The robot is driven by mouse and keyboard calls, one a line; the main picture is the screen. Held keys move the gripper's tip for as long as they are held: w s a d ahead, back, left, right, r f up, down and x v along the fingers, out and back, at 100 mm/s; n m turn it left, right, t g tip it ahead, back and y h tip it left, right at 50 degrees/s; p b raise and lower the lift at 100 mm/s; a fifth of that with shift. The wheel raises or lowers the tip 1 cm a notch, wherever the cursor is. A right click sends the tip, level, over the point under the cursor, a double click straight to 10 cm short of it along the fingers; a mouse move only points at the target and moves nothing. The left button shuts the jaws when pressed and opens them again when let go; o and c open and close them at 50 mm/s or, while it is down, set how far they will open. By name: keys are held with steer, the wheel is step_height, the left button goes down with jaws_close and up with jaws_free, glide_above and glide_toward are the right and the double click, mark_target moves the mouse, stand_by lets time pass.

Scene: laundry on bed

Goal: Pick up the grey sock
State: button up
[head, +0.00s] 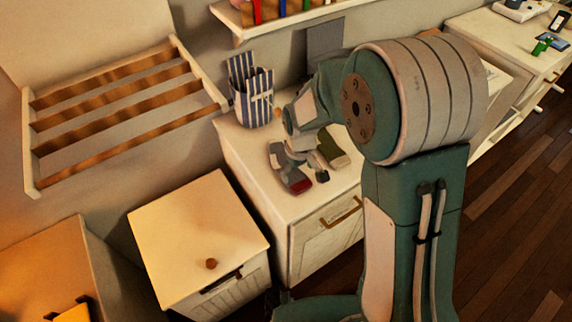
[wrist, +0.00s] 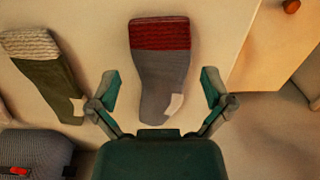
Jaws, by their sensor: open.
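The grey sock (wrist: 163,72) has a dark red band at one end and a small pale patch near the other. It lies flat on the white cabinet top (wrist: 108,30) in the wrist view. In the head view the grey sock (head: 285,170) lies near the cabinet's left front edge. My gripper (wrist: 161,90) is open, with one finger on each side of the sock's lower part and nothing held. I cannot tell its height above the sock. In the head view my gripper (head: 297,157) partly covers the space beside the sock.
An olive green sock with a pale cuff (wrist: 45,75) lies left of the grey sock. A striped holder (head: 252,100) stands at the cabinet's back. A lower white cabinet with a round knob (head: 190,215) stands to the left. A wooden rack (head: 120,110) is on the wall.

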mark_target(298, 179)
steer(key=shift+f, duration=1.55)
steer(key=shift+a, duration=0.1)
steer(key=shift+c, duration=1.3)
steer(key=c, duration=0.3)
steer(key=shift+r, duration=0.1)
steer(key=shift+r, duration=0.3)
step_height(298, 179, up, 2)
steer(key=shift+r, duration=0.1)
steer(key=s+r, duration=0.3)
steer(key=s, duration=0.1)
steer(key=s+a+r, duration=0.1)
steer(key=s+r, duration=0.2)
steer(key=s, duration=0.2)
steer(key=s+r, duration=0.4)
steer(key=s, duration=0.1)
steer(key=shift+a, duration=0.2)
